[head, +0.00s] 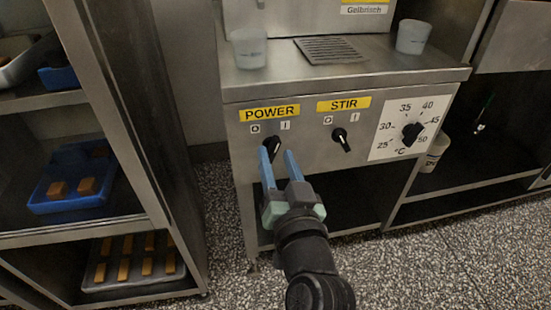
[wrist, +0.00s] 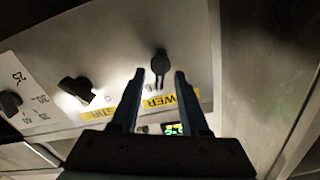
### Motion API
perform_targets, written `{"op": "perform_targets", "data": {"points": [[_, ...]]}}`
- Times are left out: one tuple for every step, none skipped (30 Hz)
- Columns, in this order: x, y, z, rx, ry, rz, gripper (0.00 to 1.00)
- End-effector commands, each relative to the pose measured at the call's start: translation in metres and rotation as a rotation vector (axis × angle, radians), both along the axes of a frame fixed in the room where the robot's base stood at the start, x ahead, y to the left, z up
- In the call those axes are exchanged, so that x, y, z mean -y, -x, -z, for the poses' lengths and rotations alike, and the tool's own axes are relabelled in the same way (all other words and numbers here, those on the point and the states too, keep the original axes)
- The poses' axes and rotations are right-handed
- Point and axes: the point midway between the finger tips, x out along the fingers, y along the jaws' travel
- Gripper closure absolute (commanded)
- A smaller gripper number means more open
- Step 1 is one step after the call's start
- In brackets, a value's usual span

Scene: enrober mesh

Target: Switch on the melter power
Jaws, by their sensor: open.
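The black power knob (head: 269,148) sits on the steel front panel under the yellow POWER label (head: 270,113), with small O and I marks above it. One finger partly hides it in the head view. In the wrist view the knob (wrist: 160,64) shows just beyond the fingertips, roughly midway between them, its long side nearly in line with the fingers. I cannot tell which mark it is set to. My gripper (head: 277,153) is open and empty, with blue fingers pointing at the panel; it also shows in the wrist view (wrist: 159,74). Contact with the knob is not clear.
The black stir knob (head: 341,139) and temperature dial (head: 411,132) are to the right on the same panel. Two cups (head: 248,49) (head: 412,37) stand on the ledge above. A shelf rack (head: 130,130) with trays is at left. The speckled floor is open.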

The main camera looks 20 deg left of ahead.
Motion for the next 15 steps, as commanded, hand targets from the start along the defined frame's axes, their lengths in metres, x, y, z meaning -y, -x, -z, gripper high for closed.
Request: {"op": "perform_targets", "data": {"points": [[-0.0035, -0.0044, 0.001, 0.002, 0.0, -0.002, 0.55], [-0.0049, -0.0064, 0.0007, 0.002, 0.0, -0.002, 0.55], [-0.0065, -0.0084, 0.0008, 0.001, 0.0, -0.002, 0.55], [-0.0074, -0.0096, 0.0008, 0.0, -0.001, -0.002, 0.55], [-0.0081, -0.0106, 0.0006, 0.0, -0.001, -0.002, 0.55], [-0.0087, -0.0116, 0.0001, 0.0, 0.0, -0.001, 0.55], [-0.0089, -0.0122, -0.0001, 0.0, 0.0, -0.001, 0.55], [-0.0091, -0.0125, -0.0002, 0.0, 0.0, -0.001, 0.55], [-0.0092, -0.0127, -0.0003, 0.0, 0.0, -0.001, 0.55], [-0.0092, -0.0127, -0.0004, 0.0, 0.0, 0.0, 0.55], [-0.0091, -0.0128, -0.0004, 0.0, 0.0, 0.0, 0.55], [-0.0091, -0.0127, -0.0004, -0.001, 0.001, 0.0, 0.55], [-0.0091, -0.0127, -0.0004, -0.001, 0.001, 0.0, 0.55], [-0.009, -0.0126, -0.0003, -0.001, 0.001, 0.0, 0.55], [-0.009, -0.0126, -0.0003, -0.001, 0.001, 0.0, 0.57]]}}
